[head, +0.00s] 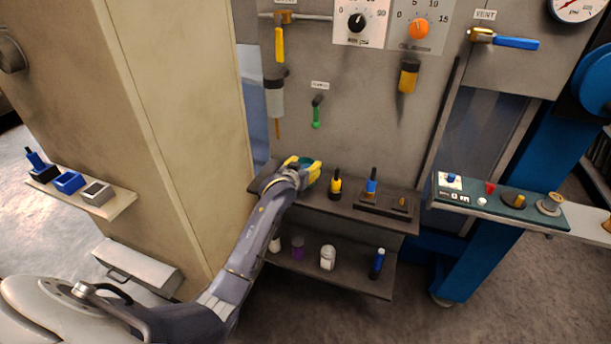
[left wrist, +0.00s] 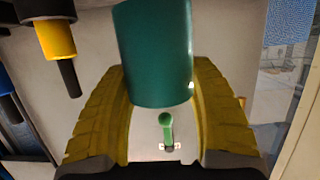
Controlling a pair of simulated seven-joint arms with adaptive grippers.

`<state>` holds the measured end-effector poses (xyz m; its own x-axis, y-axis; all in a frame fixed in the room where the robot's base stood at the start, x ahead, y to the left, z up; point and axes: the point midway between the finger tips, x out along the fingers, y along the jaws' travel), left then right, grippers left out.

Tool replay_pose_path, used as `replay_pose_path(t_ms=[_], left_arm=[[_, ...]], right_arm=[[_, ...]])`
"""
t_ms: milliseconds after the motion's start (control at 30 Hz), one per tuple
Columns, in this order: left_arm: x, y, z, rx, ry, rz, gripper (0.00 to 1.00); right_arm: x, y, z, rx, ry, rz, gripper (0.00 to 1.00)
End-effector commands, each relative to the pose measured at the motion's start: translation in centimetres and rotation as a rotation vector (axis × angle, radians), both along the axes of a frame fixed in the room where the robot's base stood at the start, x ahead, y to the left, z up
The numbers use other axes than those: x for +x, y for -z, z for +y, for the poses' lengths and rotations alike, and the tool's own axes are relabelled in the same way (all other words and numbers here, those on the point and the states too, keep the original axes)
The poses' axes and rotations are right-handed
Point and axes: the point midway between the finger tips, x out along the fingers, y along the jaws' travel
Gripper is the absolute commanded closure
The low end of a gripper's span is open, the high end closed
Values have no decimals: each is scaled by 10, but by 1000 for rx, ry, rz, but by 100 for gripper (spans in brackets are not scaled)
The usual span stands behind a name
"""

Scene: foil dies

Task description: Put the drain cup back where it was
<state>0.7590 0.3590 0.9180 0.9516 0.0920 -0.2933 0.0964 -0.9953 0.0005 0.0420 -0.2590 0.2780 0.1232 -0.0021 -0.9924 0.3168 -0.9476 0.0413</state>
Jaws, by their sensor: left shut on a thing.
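The drain cup, a teal cylinder (left wrist: 152,50), stands out between the yellow fingers of my left gripper (left wrist: 157,75) in the left wrist view. The gripper is shut on it. In the head view my left gripper (head: 311,170) is at the left end of the upper shelf (head: 352,211), beside the black-and-yellow bottle (head: 335,185). Only a little teal of the cup (head: 303,163) shows there. I cannot tell whether the cup touches the shelf. My right gripper is out of view.
A green-handled valve (head: 316,115) hangs on the panel above the gripper. A blue-topped tool (head: 372,183) stands in a dark block further right. The lower shelf (head: 345,276) holds several small containers. A beige column (head: 185,110) stands left of the arm.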

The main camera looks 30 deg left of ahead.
Motion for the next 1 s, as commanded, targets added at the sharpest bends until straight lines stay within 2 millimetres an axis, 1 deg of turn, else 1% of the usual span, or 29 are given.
replay_pose_path(t_ms=[133,300,400,833,867,1000], left_arm=[[0,19,0,0,0,4,73],[0,36,0,1,0,2,73],[0,40,0,1,0,1,73],[0,44,0,0,0,1,73],[0,44,0,0,0,1,39],[0,44,0,0,0,1,23]], right_arm=[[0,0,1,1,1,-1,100],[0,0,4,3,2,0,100],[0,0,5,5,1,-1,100],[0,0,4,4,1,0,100],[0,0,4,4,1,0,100],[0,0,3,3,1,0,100]])
